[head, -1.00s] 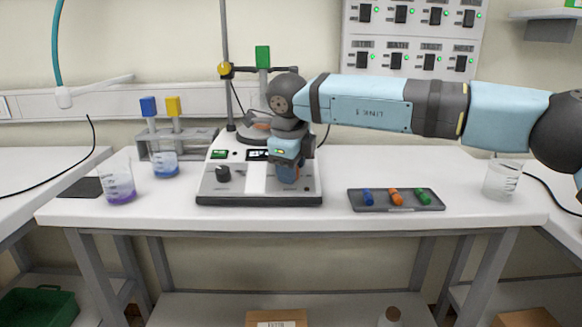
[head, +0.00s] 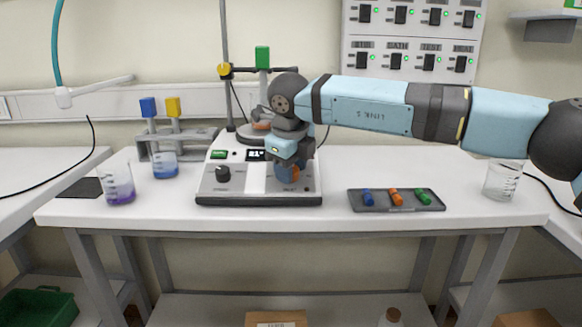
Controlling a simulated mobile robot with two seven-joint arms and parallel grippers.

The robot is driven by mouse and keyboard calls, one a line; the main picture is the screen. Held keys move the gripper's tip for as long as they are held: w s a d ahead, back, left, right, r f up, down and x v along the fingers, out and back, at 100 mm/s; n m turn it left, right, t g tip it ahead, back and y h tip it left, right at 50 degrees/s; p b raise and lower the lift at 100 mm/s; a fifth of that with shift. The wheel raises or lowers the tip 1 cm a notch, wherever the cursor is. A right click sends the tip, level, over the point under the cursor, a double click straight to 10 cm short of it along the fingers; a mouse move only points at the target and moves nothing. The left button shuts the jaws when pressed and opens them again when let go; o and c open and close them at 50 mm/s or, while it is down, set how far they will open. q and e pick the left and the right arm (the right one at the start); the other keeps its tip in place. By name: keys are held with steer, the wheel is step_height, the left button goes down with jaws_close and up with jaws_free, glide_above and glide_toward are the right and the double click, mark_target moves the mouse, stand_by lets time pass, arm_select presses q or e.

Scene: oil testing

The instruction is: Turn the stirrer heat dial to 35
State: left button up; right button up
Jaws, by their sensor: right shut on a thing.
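The stirrer (head: 259,198) is a white and dark box on the table, with a round plate at its back. A black dial (head: 223,174) sits at the left of its front panel. A small dark display (head: 256,155) seems to read about 21, too small to be sure. My right gripper (head: 288,173) points down at the right side of the panel. It is shut on the heat dial there, which it mostly hides; the dial's setting cannot be read. My left gripper is out of view.
Beakers with purple (head: 118,186) and blue liquid (head: 166,165) stand left of the stirrer. A rack (head: 187,148) stands behind them. A dark tray (head: 421,208) with colored stir bars lies right, and an empty beaker (head: 501,180) stands far right. A stand rod (head: 224,60) rises behind the stirrer.

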steer(key=o, duration=0.9)
arm_select(q)
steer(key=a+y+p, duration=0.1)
steer(key=p, duration=0.2)
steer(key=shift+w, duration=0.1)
arm_select(e)
steer(key=v, duration=1.4)
steer(key=shift+f, duration=0.1)
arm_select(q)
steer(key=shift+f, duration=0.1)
